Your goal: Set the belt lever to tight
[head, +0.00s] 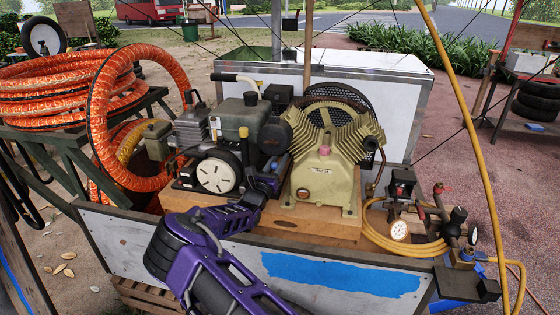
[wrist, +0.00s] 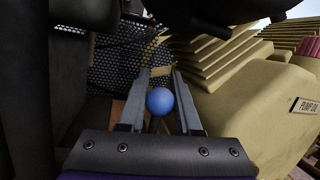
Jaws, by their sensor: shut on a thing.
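A round blue knob (wrist: 159,101) shows in the wrist view between the two grey fingers of my gripper (wrist: 159,76), which is shut on it. It looks like the end of the belt lever; a short stem shows below the knob, but the rest of the lever is hidden. In the head view my gripper (head: 270,180) reaches into the gap between the engine (head: 240,125) on the left and the tan compressor pump (head: 325,165) on the right. I cannot tell which setting the lever is at.
A black mesh belt guard (head: 345,97) stands behind the pump. The finned pump side is close to the right of my gripper, and dark engine parts are close to the left. The cart's front panel (head: 235,258) lies below my arm. An orange hose coil (head: 115,110) hangs at left.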

